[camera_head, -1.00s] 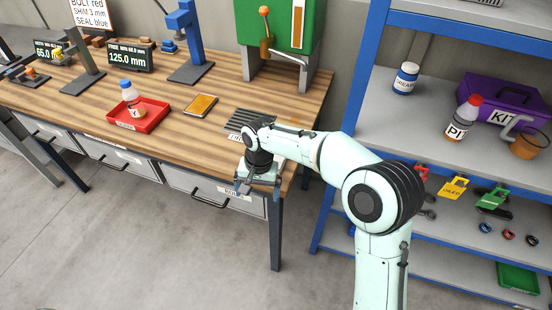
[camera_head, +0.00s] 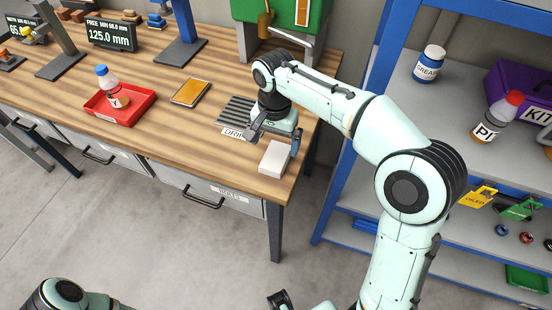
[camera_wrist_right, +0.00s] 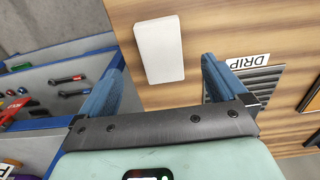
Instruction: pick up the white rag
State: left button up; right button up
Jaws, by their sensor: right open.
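The white rag (camera_head: 274,158) is a folded, flat, pale block on the front right corner of the wooden bench. It also shows in the right wrist view (camera_wrist_right: 158,48), at the top between the two fingers. My right gripper (camera_head: 273,137) is open and empty, over the bench right behind the rag in the head view. In the wrist view its blue fingers (camera_wrist_right: 163,64) stand apart on either side of the rag's line, and I see no contact.
A ribbed drip tray (camera_head: 236,112) lies just left of the right gripper. A yellow-faced tablet (camera_head: 190,92) and a red tray (camera_head: 120,118) holding a bottle (camera_head: 112,88) are further left. The blue shelf rack (camera_head: 348,150) stands close on the right.

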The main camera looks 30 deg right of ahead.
aim_at(276, 156)
jog(key=f, duration=0.4)
jog(key=f+b, duration=0.1)
jog(key=f, duration=0.2)
jog(key=shift+w+d+f, duration=0.1)
jog(key=shift+w+d, duration=0.25)
jog(key=shift+w, duration=0.05)
pick_arm(q)
jog(key=shift+s+f, duration=0.1)
jog(key=shift+f, duration=0.45)
pick_arm(e)
jog(key=c, duration=1.2)
pick_arm(q)
jog(key=r+p, duration=0.1)
jog(key=w+r+p, duration=0.1)
jog(key=r+p, duration=0.1)
jog(key=w+r+p, duration=0.1)
jog(key=r+p, duration=0.1)
jog(key=shift+r, duration=0.15)
pick_arm(e)
notch_tip(276, 156, up, 20)
jog(key=shift+r, duration=0.1)
